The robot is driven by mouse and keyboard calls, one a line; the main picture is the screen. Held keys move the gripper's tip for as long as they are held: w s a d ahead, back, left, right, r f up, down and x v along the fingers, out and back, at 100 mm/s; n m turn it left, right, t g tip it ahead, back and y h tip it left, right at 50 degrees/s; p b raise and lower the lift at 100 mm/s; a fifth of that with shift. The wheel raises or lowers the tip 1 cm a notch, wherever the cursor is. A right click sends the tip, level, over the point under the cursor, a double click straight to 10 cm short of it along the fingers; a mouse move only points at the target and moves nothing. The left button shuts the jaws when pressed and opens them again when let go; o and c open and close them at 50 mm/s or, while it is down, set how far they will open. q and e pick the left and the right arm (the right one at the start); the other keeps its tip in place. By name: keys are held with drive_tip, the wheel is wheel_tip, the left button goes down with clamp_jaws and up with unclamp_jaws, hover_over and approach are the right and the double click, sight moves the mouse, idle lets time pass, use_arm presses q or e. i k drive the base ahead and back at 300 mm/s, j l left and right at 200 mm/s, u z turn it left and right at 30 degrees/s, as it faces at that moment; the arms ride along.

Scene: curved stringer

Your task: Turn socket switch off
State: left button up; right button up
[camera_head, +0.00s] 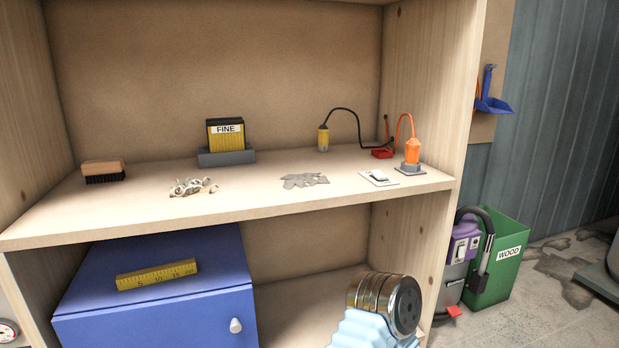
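The socket switch (379,177) is a white rocker on a flat pale plate near the right front of the upper shelf. Its on or off position is too small to tell. Just right of it, an orange plug (412,150) stands upright in a grey socket base (410,168), with an orange cord rising from its top. A yellow plug (323,139) with a black cord stands further back on the left. Neither of my grippers shows in the head view.
The upper shelf (250,203) also holds a brush (103,171), a block marked FINE (226,136), shavings (192,187), a grey patch (304,180) and a small red item (382,152). Below are a blue cabinet (155,290) and a shiny metal cylinder (400,305). Space before the switch looks clear.

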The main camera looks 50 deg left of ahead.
sight(377, 174)
drive_tip(key=u, duration=1.4)
